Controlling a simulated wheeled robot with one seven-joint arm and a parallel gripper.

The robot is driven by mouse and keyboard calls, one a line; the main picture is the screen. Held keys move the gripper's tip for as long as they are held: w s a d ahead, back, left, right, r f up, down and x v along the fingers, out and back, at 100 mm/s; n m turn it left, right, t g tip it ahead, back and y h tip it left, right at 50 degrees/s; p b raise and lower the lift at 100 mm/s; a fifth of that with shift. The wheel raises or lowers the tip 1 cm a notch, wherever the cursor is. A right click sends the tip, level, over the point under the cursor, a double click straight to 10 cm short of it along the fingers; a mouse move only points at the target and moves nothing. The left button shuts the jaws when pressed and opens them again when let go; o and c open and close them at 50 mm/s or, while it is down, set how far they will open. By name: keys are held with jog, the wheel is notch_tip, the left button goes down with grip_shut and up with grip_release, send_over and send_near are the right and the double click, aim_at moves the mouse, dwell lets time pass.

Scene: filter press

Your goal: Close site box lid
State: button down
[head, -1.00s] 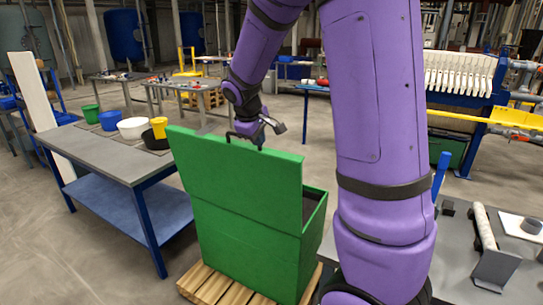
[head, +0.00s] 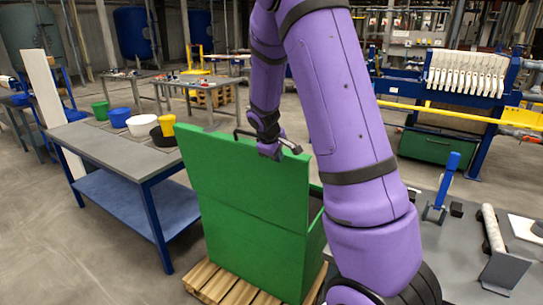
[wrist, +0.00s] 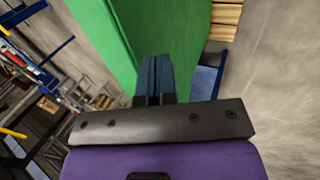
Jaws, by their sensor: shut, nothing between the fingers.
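The green site box (head: 255,260) stands on a wooden pallet, and its green lid (head: 235,180) stands open, roughly upright, with its broad outer face toward me. The box opening is mostly hidden behind the lid and my arm. My gripper (head: 270,153) is at the lid's top edge, right of its middle, overlapping the near face in the head view. Its fingertips are not clear there. In the wrist view, my gripper (wrist: 154,75) shows two dark blue fingers together and empty, pointing along the green lid (wrist: 105,35). I cannot tell whether they touch it.
A grey-topped table (head: 115,150) with a blue lower shelf stands left of the box, carrying several coloured tubs. The wooden pallet (head: 215,283) sticks out under the box. A grey bench (head: 460,250) with parts is at the right. Open floor lies at the left front.

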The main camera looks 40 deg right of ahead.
jog(key=shift+w+d+r, duration=0.1)
jog(key=shift+w+d, duration=0.25)
jog(key=shift+d, duration=0.4)
jog(key=shift+d, duration=0.1)
